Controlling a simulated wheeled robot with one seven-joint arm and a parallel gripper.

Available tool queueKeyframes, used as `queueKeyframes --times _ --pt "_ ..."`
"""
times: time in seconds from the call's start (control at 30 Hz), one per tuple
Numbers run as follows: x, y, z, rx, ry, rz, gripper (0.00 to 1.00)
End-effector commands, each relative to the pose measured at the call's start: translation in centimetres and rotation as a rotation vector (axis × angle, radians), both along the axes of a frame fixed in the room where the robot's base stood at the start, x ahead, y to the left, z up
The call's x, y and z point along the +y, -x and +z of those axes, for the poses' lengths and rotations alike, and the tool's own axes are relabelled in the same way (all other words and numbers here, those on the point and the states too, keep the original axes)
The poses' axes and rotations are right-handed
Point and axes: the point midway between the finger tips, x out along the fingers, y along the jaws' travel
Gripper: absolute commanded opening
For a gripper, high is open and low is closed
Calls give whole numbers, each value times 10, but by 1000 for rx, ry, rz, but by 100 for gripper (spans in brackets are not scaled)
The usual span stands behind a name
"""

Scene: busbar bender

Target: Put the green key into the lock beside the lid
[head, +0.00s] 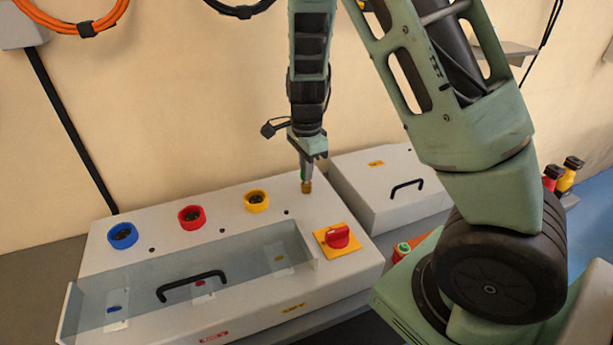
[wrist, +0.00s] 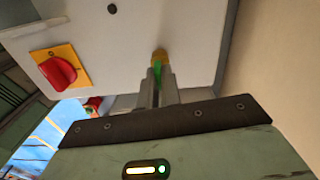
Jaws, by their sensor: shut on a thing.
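My gripper (head: 307,160) points down over the right rear of the grey box. It is shut on the green key, which shows as a small green patch (wrist: 158,73) between the fingers in the wrist view. Directly below the fingertips is a brass-coloured lock (head: 306,187) on the box top; it also shows in the wrist view (wrist: 160,56). The key's lower end meets the brass part, but the fingers hide how far in it is. The clear lid (head: 240,262) with a black handle lies in front and to the left.
Blue (head: 122,236), red (head: 191,218) and yellow (head: 256,201) round sockets line the box top. A red rotary switch (head: 338,237) on a yellow plate is right of the lid. A second grey box (head: 375,180) with a handle stands to the right. The wall is close behind.

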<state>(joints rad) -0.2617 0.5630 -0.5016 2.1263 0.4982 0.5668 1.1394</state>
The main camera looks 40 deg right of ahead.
Motion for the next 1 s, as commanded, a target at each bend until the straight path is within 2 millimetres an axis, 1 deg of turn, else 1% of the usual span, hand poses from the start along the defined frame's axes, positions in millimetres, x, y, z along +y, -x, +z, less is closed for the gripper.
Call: queueKeyframes --times 0.1,1.0 --pt "0 0 5 0 0 0 0" --pt "0 0 27 0 0 0 0"
